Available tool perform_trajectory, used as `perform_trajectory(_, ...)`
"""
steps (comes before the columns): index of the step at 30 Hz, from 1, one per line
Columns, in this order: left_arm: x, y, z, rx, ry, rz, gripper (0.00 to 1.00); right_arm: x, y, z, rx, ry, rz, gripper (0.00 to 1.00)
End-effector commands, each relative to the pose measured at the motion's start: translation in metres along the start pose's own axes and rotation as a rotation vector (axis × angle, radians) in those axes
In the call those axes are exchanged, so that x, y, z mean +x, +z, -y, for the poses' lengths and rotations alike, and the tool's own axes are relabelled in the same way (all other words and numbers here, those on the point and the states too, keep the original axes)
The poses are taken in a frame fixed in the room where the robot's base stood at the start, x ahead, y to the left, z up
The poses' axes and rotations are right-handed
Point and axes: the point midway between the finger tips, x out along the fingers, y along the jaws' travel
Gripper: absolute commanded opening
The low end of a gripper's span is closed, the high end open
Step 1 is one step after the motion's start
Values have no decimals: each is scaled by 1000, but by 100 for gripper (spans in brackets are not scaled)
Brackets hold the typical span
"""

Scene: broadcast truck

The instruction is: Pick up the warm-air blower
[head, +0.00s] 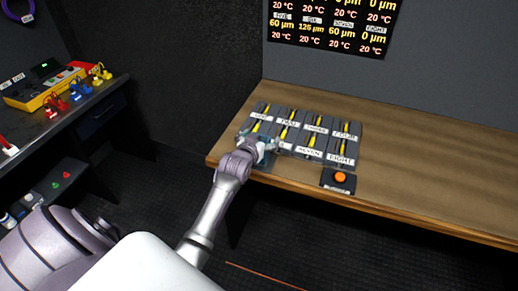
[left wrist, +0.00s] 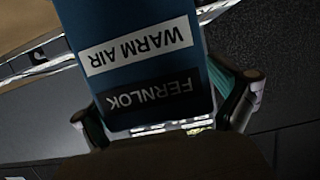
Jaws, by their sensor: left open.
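The warm-air blower (left wrist: 135,55) fills the upper middle of the left wrist view. It is a dark blue body with a white "WARM AIR" label and a black "FERNLOK" label, both upside down. My left gripper (left wrist: 165,112) is open, with one teal-padded finger on each side of the blower. Whether the pads touch it I cannot tell. In the head view my left gripper (head: 265,146) is at the bench's front left corner, beside the numbered units. Only a small bluish patch shows there, and the blower is mostly hidden. My right gripper is in neither view.
Several dark numbered units (head: 314,125) with yellow strips stand on the wooden bench (head: 430,160). A box with an orange button (head: 340,177) sits near its front edge. A dark side bench (head: 50,122) at left holds a yellow device (head: 42,92). The bench's right part is clear.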

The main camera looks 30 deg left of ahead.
Motion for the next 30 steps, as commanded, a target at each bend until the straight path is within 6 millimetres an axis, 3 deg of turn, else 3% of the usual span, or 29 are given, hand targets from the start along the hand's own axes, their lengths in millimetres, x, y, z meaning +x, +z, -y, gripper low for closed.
perform_trajectory(6,1,0,0,0,0,0,98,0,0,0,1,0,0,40)
perform_trajectory(20,1,1,0,0,0,2,21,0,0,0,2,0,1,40)
perform_trajectory(30,1,0,0,0,0,0,18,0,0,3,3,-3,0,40)
